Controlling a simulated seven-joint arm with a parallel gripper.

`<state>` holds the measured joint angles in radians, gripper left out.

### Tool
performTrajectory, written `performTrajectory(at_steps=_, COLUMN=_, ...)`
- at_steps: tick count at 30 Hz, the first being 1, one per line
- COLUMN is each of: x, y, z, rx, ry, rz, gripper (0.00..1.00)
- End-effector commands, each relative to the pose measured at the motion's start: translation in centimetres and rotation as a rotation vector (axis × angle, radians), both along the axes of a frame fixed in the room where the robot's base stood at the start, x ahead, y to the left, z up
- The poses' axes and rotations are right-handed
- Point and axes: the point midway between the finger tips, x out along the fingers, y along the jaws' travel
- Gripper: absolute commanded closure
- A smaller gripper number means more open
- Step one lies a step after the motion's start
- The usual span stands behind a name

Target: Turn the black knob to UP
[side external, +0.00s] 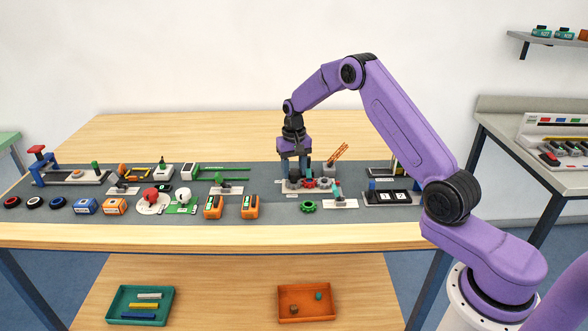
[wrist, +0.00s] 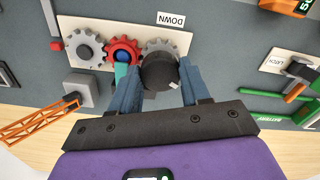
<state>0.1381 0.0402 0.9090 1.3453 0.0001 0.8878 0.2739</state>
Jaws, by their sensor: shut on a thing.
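The black knob (wrist: 160,70) sits at one end of a row of gears on a pale plate. A small white mark shows on its rim, on the side towards my gripper's palm. My gripper (wrist: 158,78) is shut on the knob, with one blue finger on each side. In the side external view my gripper (side external: 293,172) points straight down at the plate and hides the knob. A white DOWN label (wrist: 171,20), upside down in the wrist view, lies beside the gears. No UP label is readable.
A red gear (wrist: 123,52) and a grey gear (wrist: 84,46) stand beside the knob. An orange lattice crane boom (side external: 340,151) rises close behind, right of my gripper. Orange devices (side external: 213,207) stand to the left.

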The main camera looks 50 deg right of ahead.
Motion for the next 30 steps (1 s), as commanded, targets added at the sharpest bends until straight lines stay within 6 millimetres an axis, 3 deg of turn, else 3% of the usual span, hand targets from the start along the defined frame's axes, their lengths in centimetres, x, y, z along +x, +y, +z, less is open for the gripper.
performTrajectory(at_steps=22, x=0.07, y=-0.01, z=0.08, rx=0.001, ry=-0.003, rz=-0.091, gripper=0.84)
performTrajectory(at_steps=23, x=0.07, y=-0.01, z=0.08, rx=0.001, ry=-0.003, rz=-0.091, gripper=0.47)
performTrajectory(at_steps=24, x=0.07, y=-0.02, z=0.08, rx=0.001, ry=-0.003, rz=-0.09, gripper=0.34)
performTrajectory(at_steps=25, x=0.07, y=-0.02, z=0.07, rx=0.0, ry=-0.002, rz=-0.09, gripper=0.28)
performTrajectory(at_steps=30, x=0.04, y=-0.02, z=0.04, rx=0.0, ry=-0.001, rz=-0.088, gripper=0.28)
